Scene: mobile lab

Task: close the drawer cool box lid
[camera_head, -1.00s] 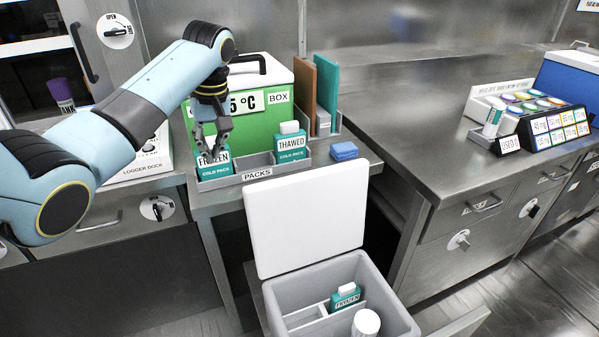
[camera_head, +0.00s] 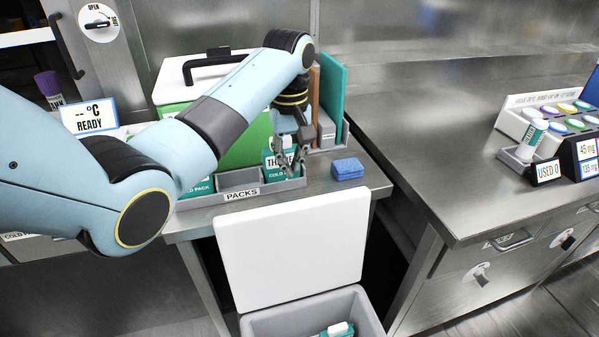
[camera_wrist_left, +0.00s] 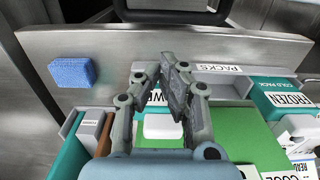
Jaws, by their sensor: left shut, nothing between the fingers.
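The drawer cool box (camera_head: 300,317) is a grey open container at the bottom of the head view, cut off by the frame edge. Its white lid (camera_head: 290,250) stands upright, open, at the back of the box. A teal cold pack (camera_head: 338,330) shows inside. My left gripper (camera_head: 290,165) is shut and empty, in front of the thawed cold pack (camera_head: 272,165) in the packs tray, above and behind the lid. In the left wrist view the closed fingers (camera_wrist_left: 172,85) hang over the packs tray. My right gripper is not in view.
The packs tray (camera_head: 238,178) also holds a frozen cold pack (camera_head: 197,188). A blue sponge (camera_head: 347,169) lies beside it on the bench. A green box (camera_head: 245,150) and upright teal and brown panels (camera_head: 333,100) stand behind. The steel counter (camera_head: 430,130) at right is largely clear.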

